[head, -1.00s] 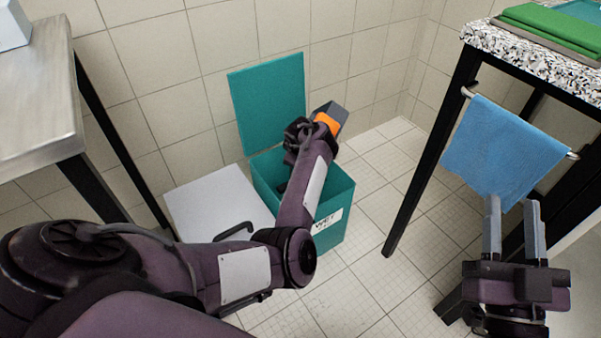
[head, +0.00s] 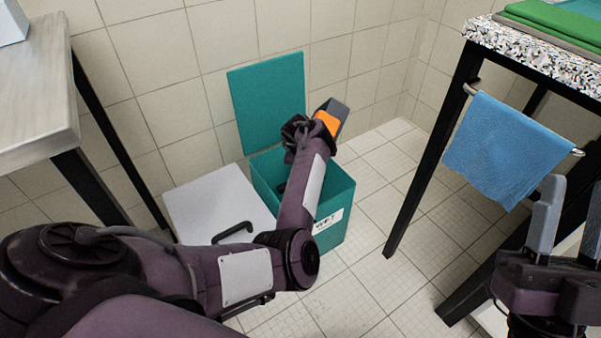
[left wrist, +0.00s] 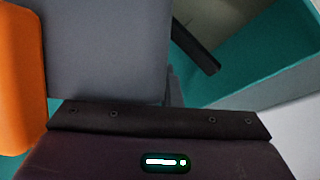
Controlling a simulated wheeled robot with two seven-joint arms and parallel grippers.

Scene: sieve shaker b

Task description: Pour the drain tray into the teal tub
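The teal tub (head: 335,205) stands open on the floor, with a white label on its front and its teal lid (head: 268,100) raised against the wall. My left gripper (head: 322,118) is over the tub's back right part. A grey piece with an orange part, apparently the drain tray (head: 338,108), is tilted at it. The grey piece (left wrist: 105,50) and orange part fill the upper left of the left wrist view; the fingers' grip is mostly hidden. A dark bar (left wrist: 195,45) shows against teal there. My right gripper (head: 574,195) is open and empty at the right edge.
A white box (head: 205,205) with a black handle stands left of the tub. A steel table (head: 40,95) is at the left. A speckled-top table (head: 530,50) with a blue towel (head: 510,150) on its rail is at the right. Tiled floor between is clear.

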